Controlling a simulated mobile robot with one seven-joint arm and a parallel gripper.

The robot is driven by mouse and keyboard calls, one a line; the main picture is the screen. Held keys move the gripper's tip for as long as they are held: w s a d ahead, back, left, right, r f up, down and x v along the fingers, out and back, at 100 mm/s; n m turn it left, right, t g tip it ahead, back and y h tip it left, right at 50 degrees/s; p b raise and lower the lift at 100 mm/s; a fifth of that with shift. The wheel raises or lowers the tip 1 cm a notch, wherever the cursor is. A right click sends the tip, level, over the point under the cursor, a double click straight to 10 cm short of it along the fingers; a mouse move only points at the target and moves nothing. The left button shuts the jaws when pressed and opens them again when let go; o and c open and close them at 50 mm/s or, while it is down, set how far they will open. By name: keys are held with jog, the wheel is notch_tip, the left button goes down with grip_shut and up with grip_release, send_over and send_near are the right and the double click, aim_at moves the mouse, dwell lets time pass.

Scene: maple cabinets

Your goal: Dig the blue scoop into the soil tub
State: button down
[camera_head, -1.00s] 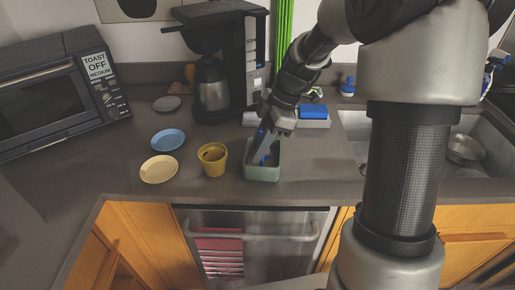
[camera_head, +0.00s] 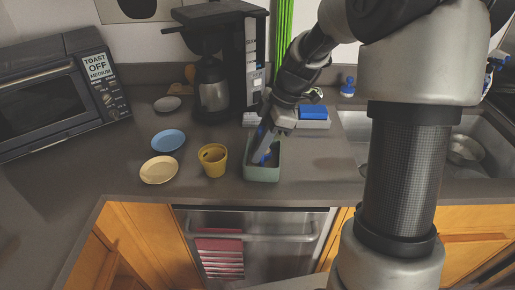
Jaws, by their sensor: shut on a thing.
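The soil tub is a grey-green open box (camera_head: 263,174) near the front edge of the counter. My gripper (camera_head: 263,152) reaches down into the tub's opening from above. It is shut on the blue scoop (camera_head: 259,134), of which only small blue parts show beside the fingers. The scoop's lower end is inside the tub or hidden by the fingers and wall. I cannot tell how deep it sits in the soil.
A yellow pot (camera_head: 213,160) stands just left of the tub. A yellow plate (camera_head: 159,170) and a blue plate (camera_head: 168,140) lie further left. A coffee maker (camera_head: 222,55) stands behind. A sink (camera_head: 470,152) is at right.

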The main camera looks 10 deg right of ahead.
notch_tip(320, 180, up, 6)
jog(key=p, duration=0.3)
jog(key=shift+r, duration=0.15)
dwell(0.4)
